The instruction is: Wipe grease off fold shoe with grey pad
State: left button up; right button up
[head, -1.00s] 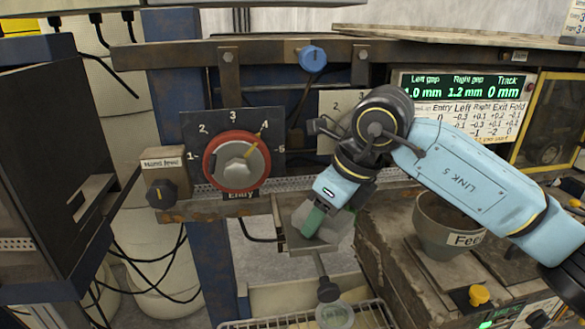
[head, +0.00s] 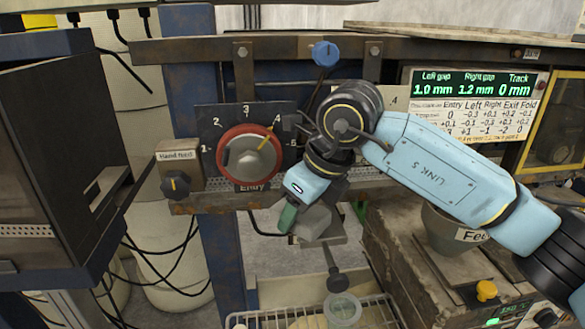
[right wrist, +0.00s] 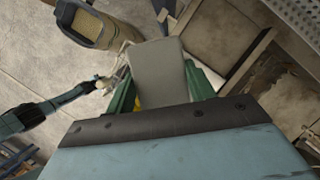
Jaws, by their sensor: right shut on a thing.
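My right gripper (head: 289,215) has green fingers and is shut on the grey pad (right wrist: 158,72). In the right wrist view the pad sticks out between the two green fingers. In the head view the pad (head: 312,221) is a grey block at the fingertips. A metal plate (head: 334,241), which looks like the fold shoe, lies just below and behind the pad, under the rusty rail. I cannot tell whether the pad touches it, and no grease can be made out.
The red Entry dial (head: 250,157) and the hand feed box (head: 178,175) are close on the left. A grey Feed pot (head: 450,228) stands on the right under my arm. A wire rack (head: 375,312) with a small glass jar (head: 343,308) is below.

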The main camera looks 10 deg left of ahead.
jog(key=shift+s+a+r, duration=0.1)
jog(key=shift+a+r, duration=0.1)
jog(key=shift+a, duration=0.05)
jog(key=shift+r+p, duration=0.4)
jog(key=shift+r, duration=0.5)
jog(key=shift+r+p, duration=1.45)
jog(key=shift+r, duration=1.45)
